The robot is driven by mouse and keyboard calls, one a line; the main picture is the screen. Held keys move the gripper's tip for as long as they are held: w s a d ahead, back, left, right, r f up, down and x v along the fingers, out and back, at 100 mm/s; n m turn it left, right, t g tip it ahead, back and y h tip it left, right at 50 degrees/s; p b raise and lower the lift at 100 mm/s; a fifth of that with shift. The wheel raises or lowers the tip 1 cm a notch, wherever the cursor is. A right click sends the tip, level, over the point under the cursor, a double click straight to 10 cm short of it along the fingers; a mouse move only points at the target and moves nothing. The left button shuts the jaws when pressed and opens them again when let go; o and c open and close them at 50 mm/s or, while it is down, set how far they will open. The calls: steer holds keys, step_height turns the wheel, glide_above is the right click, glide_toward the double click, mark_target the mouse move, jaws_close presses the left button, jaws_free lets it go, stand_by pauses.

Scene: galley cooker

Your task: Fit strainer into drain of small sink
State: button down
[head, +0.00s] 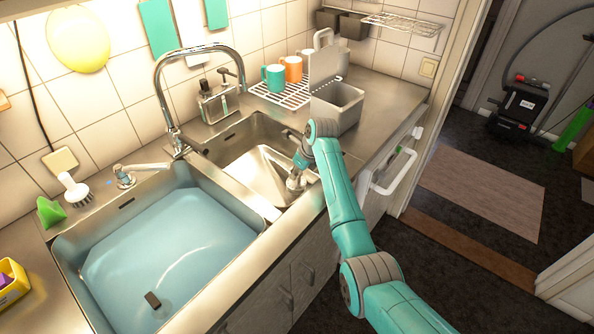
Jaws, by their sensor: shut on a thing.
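The small sink (232,152) is the right-hand steel basin, set in the counter beside the larger one. My gripper (294,184) reaches down into its right side, near the front wall. It is shut, but what it holds is too small and too covered to make out clearly. The strainer cannot be told apart from the gripper here. The drain of the small sink is not visible. I cannot tell whether the gripper touches the basin floor.
A tall tap (161,90) stands behind the basins. A grey bin (338,109) and a rack with mugs (274,78) stand behind my arm.

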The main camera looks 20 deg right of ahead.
steer(key=shift+f, duration=1.1)
steer(key=shift+c, duration=1.9)
jaws_free()
steer(key=shift+r, duration=0.1)
steer(key=v, duration=0.9)
steer(key=shift+r, duration=0.4)
steer(key=shift+d, duration=0.1)
